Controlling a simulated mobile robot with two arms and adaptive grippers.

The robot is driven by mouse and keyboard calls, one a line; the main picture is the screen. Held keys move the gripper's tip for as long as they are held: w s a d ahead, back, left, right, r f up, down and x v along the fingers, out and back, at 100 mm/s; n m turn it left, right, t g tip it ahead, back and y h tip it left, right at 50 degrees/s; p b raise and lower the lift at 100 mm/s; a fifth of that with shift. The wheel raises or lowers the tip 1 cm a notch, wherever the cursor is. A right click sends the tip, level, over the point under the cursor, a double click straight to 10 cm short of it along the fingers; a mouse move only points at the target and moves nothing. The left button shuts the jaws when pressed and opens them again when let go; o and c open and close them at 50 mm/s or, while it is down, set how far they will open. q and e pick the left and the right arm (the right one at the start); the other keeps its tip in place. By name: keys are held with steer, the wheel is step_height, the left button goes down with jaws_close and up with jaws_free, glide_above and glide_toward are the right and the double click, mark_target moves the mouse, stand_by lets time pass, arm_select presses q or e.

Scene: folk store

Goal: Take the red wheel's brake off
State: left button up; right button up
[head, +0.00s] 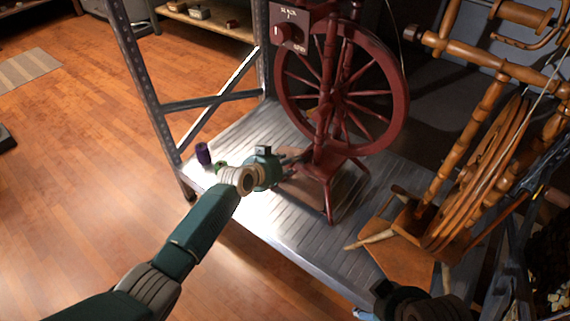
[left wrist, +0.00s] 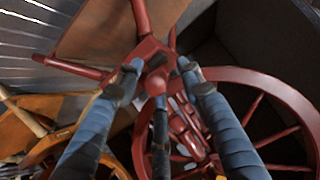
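The red spinning wheel (head: 398,100) stands upright on the metal shelf. A dark red box (head: 290,27) with white markings sits at its upper left. I cannot make out which part is the brake. My left gripper (head: 298,158) is at the wheel's lower frame, left of its posts.
A brown wooden spinning wheel (head: 480,170) stands close on the right. A purple spool (head: 203,153) is at the left end of the metal shelf (head: 290,222). A metal upright (head: 145,80) rises at the shelf's left.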

arm_select(q)
steer(key=v, duration=1.2)
steer(key=shift+a, duration=0.1)
stand_by(0.4)
